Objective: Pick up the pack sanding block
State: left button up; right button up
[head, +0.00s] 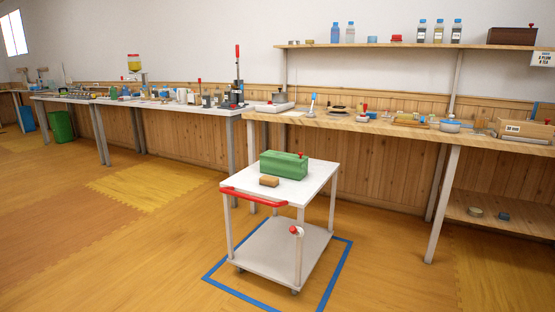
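A small orange-brown block (269,181), which looks like the sanding block, lies on the white top of a cart (318,178), near its front left side. A larger green box (284,166) with a red knob stands just behind it. The two are close together; I cannot tell whether they touch. Neither of my grippers is in view.
The cart has a red handle (254,197) at front left and stands inside a blue floor outline (338,262). Workbenches (400,129) crowded with jars and tools line the wall behind. The floor (120,250) in front and to the left is clear.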

aim_at(265, 180)
jog(key=i+l+z, duration=0.1)
jog(key=i+z, duration=0.15)
jog(key=i, duration=1.5)
